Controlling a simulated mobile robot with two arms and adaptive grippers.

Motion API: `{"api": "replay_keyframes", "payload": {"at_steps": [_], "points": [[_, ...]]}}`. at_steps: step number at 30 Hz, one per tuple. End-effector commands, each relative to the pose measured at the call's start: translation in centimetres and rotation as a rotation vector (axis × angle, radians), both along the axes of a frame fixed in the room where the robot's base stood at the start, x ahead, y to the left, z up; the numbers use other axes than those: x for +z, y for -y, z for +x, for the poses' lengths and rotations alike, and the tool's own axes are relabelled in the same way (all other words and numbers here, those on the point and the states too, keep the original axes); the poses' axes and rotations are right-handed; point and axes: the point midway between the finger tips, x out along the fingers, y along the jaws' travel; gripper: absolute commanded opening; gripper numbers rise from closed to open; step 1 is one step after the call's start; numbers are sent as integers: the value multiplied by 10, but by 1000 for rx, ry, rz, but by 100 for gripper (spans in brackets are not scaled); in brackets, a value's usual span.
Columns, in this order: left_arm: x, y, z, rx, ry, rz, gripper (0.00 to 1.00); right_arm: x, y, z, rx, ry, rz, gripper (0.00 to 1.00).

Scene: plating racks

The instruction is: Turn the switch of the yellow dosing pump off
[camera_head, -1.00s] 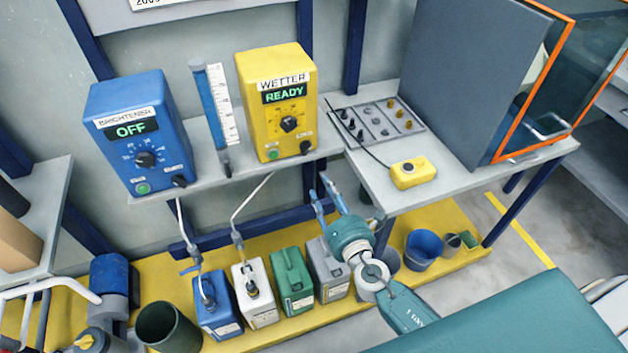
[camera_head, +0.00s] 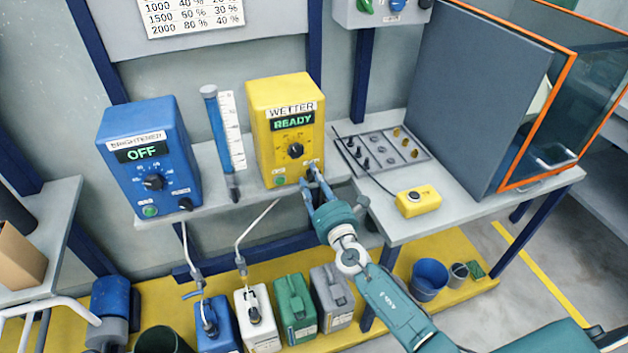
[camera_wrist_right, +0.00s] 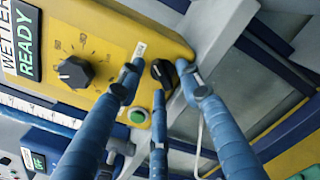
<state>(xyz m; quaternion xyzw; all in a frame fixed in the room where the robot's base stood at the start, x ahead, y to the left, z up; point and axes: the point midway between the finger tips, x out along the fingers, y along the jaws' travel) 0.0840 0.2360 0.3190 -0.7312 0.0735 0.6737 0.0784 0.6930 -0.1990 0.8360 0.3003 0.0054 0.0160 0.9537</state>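The yellow dosing pump (camera_head: 285,115), labelled WETTER, stands on the wall shelf with its display reading READY. In the right wrist view, its black switch (camera_wrist_right: 163,72) sits near the panel's edge beside a green button (camera_wrist_right: 138,116). My right gripper (camera_head: 314,176) is at the pump's lower right front corner, hiding most of the switch in the head view. In the right wrist view its blue fingers (camera_wrist_right: 160,84) are spread, with tips on both sides of the switch and one below. I cannot tell if they touch it. My left gripper is not in view.
A blue pump (camera_head: 150,150), reading OFF, and a measuring cylinder (camera_head: 222,130) stand left of the yellow pump. To the right, a bench holds a yellow button box (camera_head: 418,201) on a cable. Several canisters stand below on the yellow floor strip.

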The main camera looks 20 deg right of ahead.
Motion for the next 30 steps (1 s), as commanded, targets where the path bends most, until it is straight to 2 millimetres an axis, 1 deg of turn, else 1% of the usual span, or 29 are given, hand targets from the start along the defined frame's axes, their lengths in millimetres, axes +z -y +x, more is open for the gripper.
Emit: {"api": "replay_keyframes", "payload": {"at_steps": [7,11,12,13,23,30], "points": [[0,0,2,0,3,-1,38,0,0,1,0,0,1,35],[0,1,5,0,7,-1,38,0,0,1,0,0,1,10],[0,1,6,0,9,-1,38,0,0,0,0,0,1,2],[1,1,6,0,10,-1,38,0,0,0,0,0,1,0],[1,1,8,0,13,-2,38,0,0,0,1,0,-24,0],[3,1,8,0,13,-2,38,-1,0,0,1,4,-140,0]]}}
